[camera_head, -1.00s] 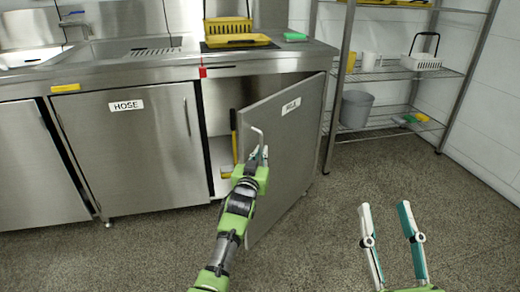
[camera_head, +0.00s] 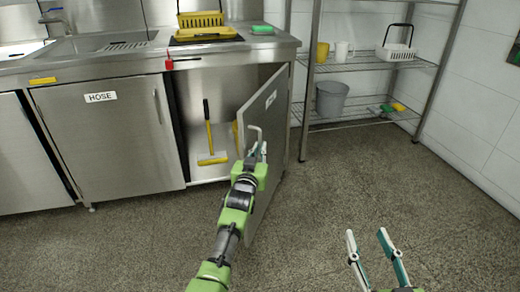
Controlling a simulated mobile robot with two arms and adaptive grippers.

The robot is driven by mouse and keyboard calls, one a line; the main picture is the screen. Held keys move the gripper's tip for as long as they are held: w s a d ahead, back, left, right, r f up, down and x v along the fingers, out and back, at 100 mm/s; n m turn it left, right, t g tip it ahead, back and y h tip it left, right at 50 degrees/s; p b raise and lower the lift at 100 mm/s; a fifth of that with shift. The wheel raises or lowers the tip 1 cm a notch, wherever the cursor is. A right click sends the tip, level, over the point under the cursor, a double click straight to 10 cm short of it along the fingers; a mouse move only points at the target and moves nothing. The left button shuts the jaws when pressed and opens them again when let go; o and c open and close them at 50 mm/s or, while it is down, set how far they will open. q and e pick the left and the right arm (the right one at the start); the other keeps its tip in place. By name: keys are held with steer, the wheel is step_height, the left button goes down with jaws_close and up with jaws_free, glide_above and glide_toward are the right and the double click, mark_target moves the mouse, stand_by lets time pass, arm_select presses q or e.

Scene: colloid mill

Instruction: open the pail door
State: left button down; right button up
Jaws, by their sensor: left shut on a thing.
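The pail door (camera_head: 266,165) is a steel cabinet door with a white label, swung well open and standing out from the counter. Its label is too oblique to read now. My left gripper (camera_head: 257,148) is at the door's handle (camera_head: 253,128) and shut on it. The open cabinet (camera_head: 213,90) shows a yellow-handled squeegee (camera_head: 210,135) leaning inside. My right gripper (camera_head: 371,245) is open and empty above the floor at the lower right, away from the door.
The shut hose door (camera_head: 110,140) is left of the opening. A wire shelf (camera_head: 357,113) to the right holds a grey bucket (camera_head: 331,98), cups and a white basket (camera_head: 396,53). The speckled floor (camera_head: 330,200) is clear in the middle and right.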

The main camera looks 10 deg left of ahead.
arm_select(q)
steer(key=shift+r, duration=0.1)
steer(key=c, duration=2.4)
jaws_free()
steer(key=shift+c, duration=0.2)
steer(key=s, duration=1.2)
